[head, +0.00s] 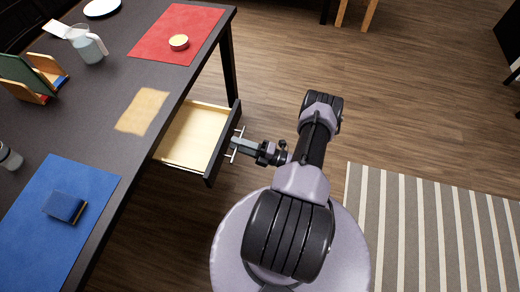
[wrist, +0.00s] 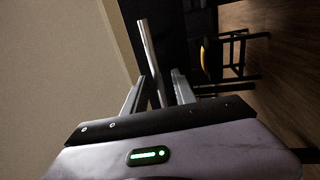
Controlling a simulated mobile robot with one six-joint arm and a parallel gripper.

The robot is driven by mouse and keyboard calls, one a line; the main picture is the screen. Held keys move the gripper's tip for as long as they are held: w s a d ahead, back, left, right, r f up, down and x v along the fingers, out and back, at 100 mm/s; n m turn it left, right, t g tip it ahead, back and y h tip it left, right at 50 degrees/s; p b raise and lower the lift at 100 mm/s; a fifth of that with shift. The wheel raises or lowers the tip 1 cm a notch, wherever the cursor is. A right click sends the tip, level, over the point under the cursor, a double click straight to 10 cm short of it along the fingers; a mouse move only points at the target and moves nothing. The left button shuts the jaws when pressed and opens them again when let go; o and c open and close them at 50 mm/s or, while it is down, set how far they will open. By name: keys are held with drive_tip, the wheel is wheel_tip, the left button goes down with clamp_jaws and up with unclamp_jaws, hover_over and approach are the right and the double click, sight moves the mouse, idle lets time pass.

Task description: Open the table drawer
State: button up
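The table drawer (head: 192,137) is pulled well out from the dark table's side in the head view. Its pale wooden inside shows and looks empty. Its dark front (head: 213,160) carries a thin metal bar handle (head: 236,144). My gripper (head: 241,146) is at that handle. In the wrist view, the handle bar (wrist: 148,50) runs between the two fingers of my gripper (wrist: 159,78). The fingers stand apart, with a visible gap beside the bar, so the gripper looks open around it.
The dark tabletop (head: 110,75) holds a red mat (head: 165,28) with a small round item, a blue mat (head: 50,245) with a blue sponge-like block, a glass pitcher (head: 88,45) and a wooden rack (head: 35,75). A striped rug (head: 430,230) lies right. Floor beyond the drawer is clear.

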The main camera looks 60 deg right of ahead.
drive_tip(key=v, duration=1.7)
drive_tip(key=shift+s, duration=0.2)
drive_tip(key=w+a+r+n+g+y, duration=0.1)
drive_tip(key=w+a+r+n+g, duration=0.2)
drive_tip(key=w+r+n+g, duration=0.35)
drive_tip(key=w+a+r+n+g+y, duration=0.2)
drive_tip(key=w+a+r+n+g, duration=0.15)
drive_tip(key=r+n, duration=0.55)
drive_tip(key=w+a+r+n+g+y, duration=0.1)
drive_tip(key=w+a+r+n+g, duration=0.1)
drive_tip(key=w+r+n+g, duration=0.65)
drive_tip(key=s+a+r+n+h, duration=0.25)
drive_tip(key=a+r+n, duration=0.25)
drive_tip(key=a+r, duration=0.25)
drive_tip(key=s+a+r+n+h, duration=0.1)
drive_tip(key=a+r+n+h, duration=0.4)
drive_tip(key=a, duration=0.3)
drive_tip(key=s+a+r+n+t+h, duration=0.1)
drive_tip(key=s+a+r+n+t, duration=0.4)
drive_tip(key=s+a+n, duration=0.3)
drive_tip(key=a+r+n, duration=0.1)
drive_tip(key=a+n, duration=0.1)
drive_tip(key=n, duration=0.1)
drive_tip(key=shift+r+n, duration=0.4)
